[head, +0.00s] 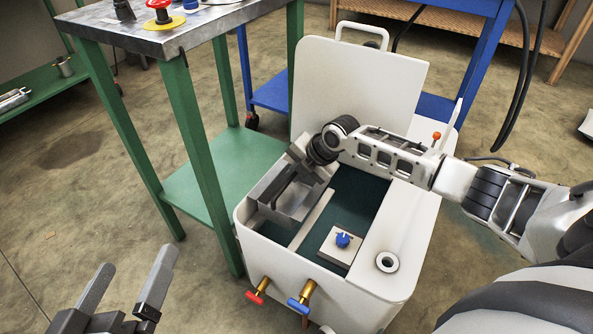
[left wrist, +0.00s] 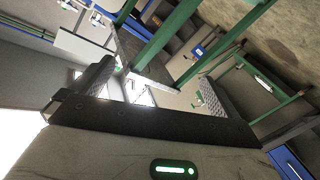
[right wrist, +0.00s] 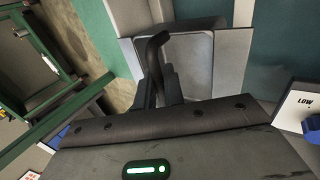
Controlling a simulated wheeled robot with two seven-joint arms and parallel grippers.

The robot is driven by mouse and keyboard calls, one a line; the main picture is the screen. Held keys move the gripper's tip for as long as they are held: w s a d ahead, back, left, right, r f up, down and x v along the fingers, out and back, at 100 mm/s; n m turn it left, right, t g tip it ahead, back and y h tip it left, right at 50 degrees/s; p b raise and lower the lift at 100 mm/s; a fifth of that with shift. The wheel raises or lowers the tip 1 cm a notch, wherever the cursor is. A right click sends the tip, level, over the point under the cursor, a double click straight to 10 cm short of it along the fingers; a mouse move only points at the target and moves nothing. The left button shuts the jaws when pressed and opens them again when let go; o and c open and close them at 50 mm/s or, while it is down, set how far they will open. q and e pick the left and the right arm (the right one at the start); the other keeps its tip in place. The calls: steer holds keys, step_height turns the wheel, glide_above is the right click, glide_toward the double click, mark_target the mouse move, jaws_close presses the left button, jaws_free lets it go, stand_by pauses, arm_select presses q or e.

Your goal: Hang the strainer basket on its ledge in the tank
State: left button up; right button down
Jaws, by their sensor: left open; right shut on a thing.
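The strainer basket (head: 292,208) is a grey metal box at the left end of the open white tank (head: 408,235). It also shows in the right wrist view (right wrist: 203,62). My right gripper (head: 292,180) is above it, shut on its dark bent handle (right wrist: 155,55). A pale bar (head: 314,218) crosses the tank just right of the basket. The basket's underside and its contact with any ledge are hidden, so I cannot tell whether it is seated. My left gripper (head: 128,292) is open and empty, away from the tank at lower left.
The tank's lid (head: 355,85) stands upright behind the opening. A plate with a blue knob (head: 343,240) sits inside, right of the bar. Red (head: 257,291) and blue (head: 300,303) valves stick out in front. A green-legged metal-topped table (head: 165,40) stands close on the left.

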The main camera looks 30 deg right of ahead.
steer(key=shift+f, duration=0.2)
steer(key=c, duration=1.4)
jaws_free()
arm_select(q)
steer(key=shift+r, duration=0.25)
steer(key=a+f+m+y+p, duration=0.1)
steer(key=p, duration=0.2)
steer(key=f+m+g+y+p, duration=0.1)
steer(key=p, duration=0.2)
steer(key=shift+s+a+f+g+p, duration=0.2)
steer(key=shift+s+a+g+p, duration=0.1)
steer(key=shift+a, duration=0.1)
arm_select(e)
steer(key=v, duration=1.6)
